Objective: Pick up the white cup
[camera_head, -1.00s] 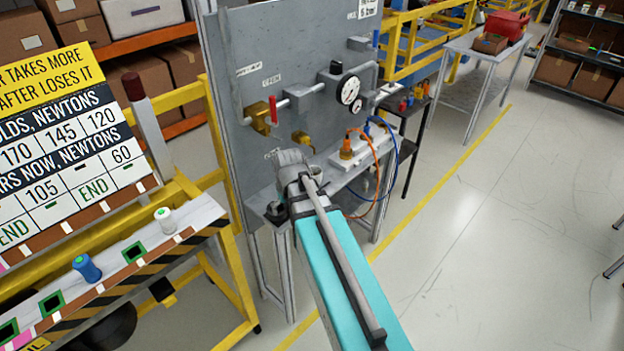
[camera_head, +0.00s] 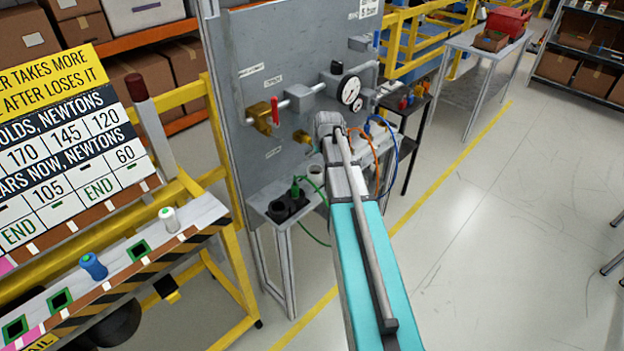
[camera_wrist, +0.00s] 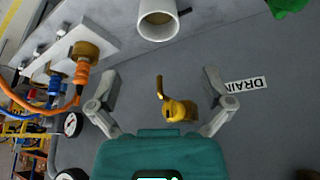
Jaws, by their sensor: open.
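The white cup (camera_wrist: 157,22) shows at the top middle of the wrist view, its round mouth toward the camera and a brownish inside. It is beyond the fingertips and apart from them. In the head view a small pale cup (camera_head: 316,171) stands on the grey shelf, just left of my arm.
A brass drain tap (camera_wrist: 180,110) juts from the grey panel between my fingers in the wrist view. A white block with orange plug (camera_wrist: 82,74) and blue plug is at the left. A green plug (camera_head: 296,188) with cable sits left of the cup.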

